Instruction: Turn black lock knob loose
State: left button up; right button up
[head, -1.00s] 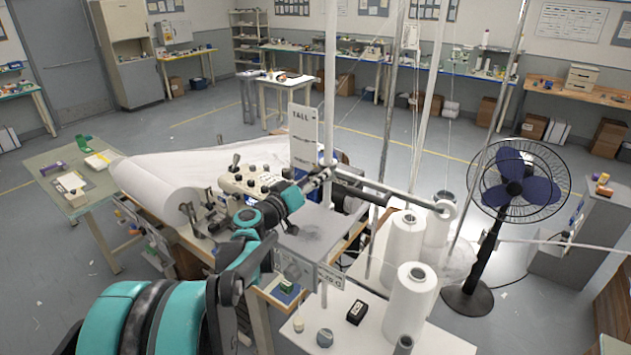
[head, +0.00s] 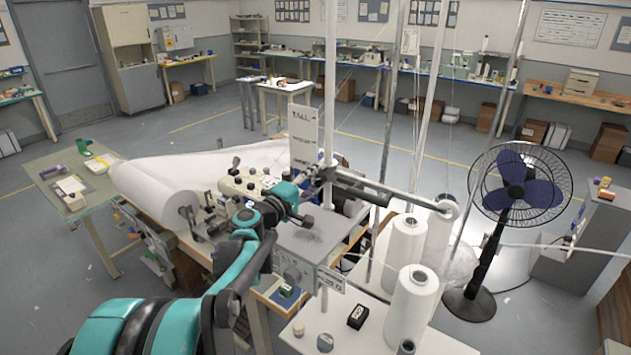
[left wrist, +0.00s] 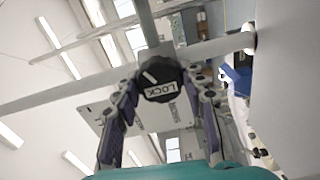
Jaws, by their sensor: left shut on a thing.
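The black lock knob (left wrist: 158,80) shows in the left wrist view, with white LOCK lettering that reads nearly upside down and a white mark on its face. It sits where light rods cross. My left gripper (left wrist: 162,88) has one finger on each side of the knob and is shut on it. In the head view my left gripper (head: 318,179) is at the upright pole above the grey machine, and it hides the knob there. My right gripper is not in view.
A white pole (head: 330,80) rises beside the gripper, and a horizontal rod (head: 395,192) runs right from it. White thread cones (head: 411,308) stand to the right on a white table. A standing fan (head: 515,192) is farther right. The grey machine (head: 312,240) lies just below.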

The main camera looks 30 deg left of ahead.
pick_arm(q)
jog(key=n, duration=0.6)
jog(key=shift+f+n+b, duration=0.1)
jog(key=shift+n+b, duration=0.2)
jog(key=shift+b, duration=0.05)
jog(key=n, duration=0.5)
jog(key=shift+n, duration=0.4)
jog(key=o, duration=1.2)
jog(key=shift+s, duration=0.15)
jog(key=s, duration=0.8)
jog(key=s+a, duration=0.1)
jog(key=s, duration=0.2)
jog(key=shift+s, duration=0.4)
jog(key=shift+d, duration=0.15)
